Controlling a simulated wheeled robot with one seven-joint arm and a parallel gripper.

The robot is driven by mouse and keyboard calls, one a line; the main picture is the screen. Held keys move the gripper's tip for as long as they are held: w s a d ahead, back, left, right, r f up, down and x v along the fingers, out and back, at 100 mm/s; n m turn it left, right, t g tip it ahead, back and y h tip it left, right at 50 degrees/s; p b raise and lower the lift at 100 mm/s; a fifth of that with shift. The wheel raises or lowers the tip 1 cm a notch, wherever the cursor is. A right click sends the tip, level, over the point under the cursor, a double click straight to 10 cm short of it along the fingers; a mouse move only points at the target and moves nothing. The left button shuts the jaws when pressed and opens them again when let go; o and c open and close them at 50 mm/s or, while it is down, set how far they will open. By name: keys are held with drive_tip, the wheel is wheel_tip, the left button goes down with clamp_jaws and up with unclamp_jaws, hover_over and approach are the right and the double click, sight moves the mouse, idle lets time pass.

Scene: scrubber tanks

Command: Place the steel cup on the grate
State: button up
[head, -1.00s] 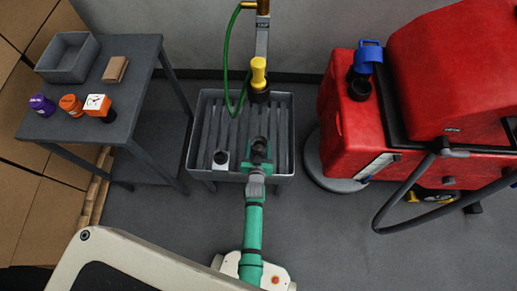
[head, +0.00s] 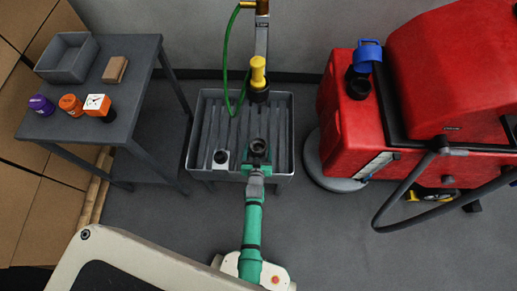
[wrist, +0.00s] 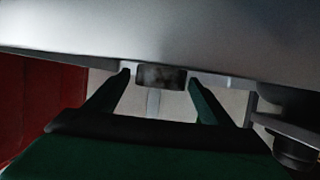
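The steel cup (head: 258,147) looks dark, with its round mouth facing up. It is at the front of the grey basin, above the slatted grate (head: 228,130). My gripper (head: 258,153) is around it from the near side. In the wrist view the cup shows as a dark, short band (wrist: 160,77) between my two fingertips (wrist: 158,82), which appear to lie against its sides. A broad grey surface hides part of it there. Whether the cup's base touches the grate cannot be told.
A black round piece with a white base (head: 221,157) is just left of my gripper. A yellow-and-black nozzle (head: 258,80) and green hose (head: 228,70) hang over the basin's back. A red machine (head: 350,130) stands right, a grey table (head: 130,75) left.

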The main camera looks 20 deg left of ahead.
drive_tip(key=shift+s+r, duration=0.2)
drive_tip(key=s+d+r+m+h, duration=0.1)
drive_tip(key=s+d+r, duration=0.35)
drive_tip(key=s, duration=0.35)
drive_tip(key=s+d+r+t, duration=0.1)
drive_tip(key=s+d+r, duration=0.2)
drive_tip(key=s+r, duration=0.35)
drive_tip(key=s+d+r+m+h, duration=0.1)
drive_tip(key=s+d+r, duration=0.3)
drive_tip(key=s, duration=0.5)
drive_tip(key=s+d+r+h, duration=0.1)
drive_tip(key=s+d+r, duration=0.1)
drive_tip(key=s+r, duration=0.3)
drive_tip(key=s+d+r+m+t, duration=0.1)
drive_tip(key=s+d+r, duration=0.2)
drive_tip(key=r, duration=1)
drive_tip(key=shift+s+r+h, duration=0.15)
drive_tip(key=shift+s+h, duration=0.25)
drive_tip(key=shift+s, duration=0.7)
